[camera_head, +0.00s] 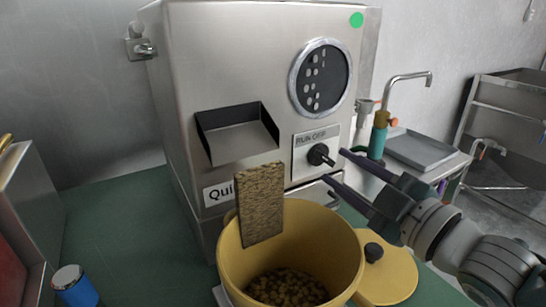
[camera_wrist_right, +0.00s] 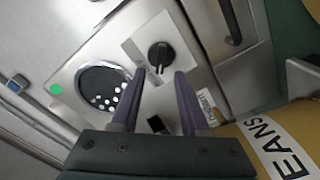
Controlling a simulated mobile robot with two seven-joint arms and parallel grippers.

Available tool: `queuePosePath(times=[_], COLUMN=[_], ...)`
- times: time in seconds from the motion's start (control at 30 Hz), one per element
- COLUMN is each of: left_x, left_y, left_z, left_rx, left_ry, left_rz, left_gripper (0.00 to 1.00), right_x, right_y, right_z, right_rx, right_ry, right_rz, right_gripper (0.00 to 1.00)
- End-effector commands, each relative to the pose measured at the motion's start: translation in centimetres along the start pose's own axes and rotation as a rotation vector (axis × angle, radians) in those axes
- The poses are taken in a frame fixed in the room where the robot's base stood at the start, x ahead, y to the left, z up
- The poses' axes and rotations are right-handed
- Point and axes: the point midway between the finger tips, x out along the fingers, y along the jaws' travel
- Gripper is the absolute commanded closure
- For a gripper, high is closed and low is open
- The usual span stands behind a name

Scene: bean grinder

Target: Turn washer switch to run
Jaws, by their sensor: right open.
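The washer switch is a black rotary knob (camera_head: 320,154) on a light plate marked RUN and OFF (camera_head: 312,139), on the front of the steel machine (camera_head: 240,60). In the head view its grip slants toward the lower right, on the OFF side. The knob also shows in the right wrist view (camera_wrist_right: 161,56), just beyond the fingertips. My right gripper (camera_head: 335,166) is open and empty, just right of the knob, with its two purple fingers pointing at it. In the right wrist view the fingers (camera_wrist_right: 160,74) are apart. Contact cannot be told. My left gripper is not in view.
A yellow bucket (camera_head: 232,262) with brown pieces and a brown slab (camera_head: 260,203) stands below the switch. A yellow lid (camera_head: 390,277) lies to its right, under my right arm. A sink (camera_head: 420,150) is behind right.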

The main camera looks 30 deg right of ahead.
Motion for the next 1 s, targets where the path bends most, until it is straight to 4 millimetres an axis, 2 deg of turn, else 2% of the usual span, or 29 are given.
queuePosePath(times=[0.03,0.2,0.4,1.0], left_x=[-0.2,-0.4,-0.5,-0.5], left_y=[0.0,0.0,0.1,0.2], left_z=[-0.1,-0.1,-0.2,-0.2], left_rx=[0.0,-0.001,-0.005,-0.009], left_ry=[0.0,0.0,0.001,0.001], left_rz=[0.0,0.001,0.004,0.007], left_gripper=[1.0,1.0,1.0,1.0], right_x=[-1.2,-4.4,-6.6,-6.9], right_y=[-0.1,0.0,0.0,0.0], right_z=[0.0,0.0,0.0,0.0], right_rx=[0.001,0.0,-0.001,0.0], right_ry=[-0.002,-0.002,-0.001,0.0], right_rz=[-0.003,-0.003,0.0,0.0], right_gripper=[0.55,0.55,0.55,0.55])
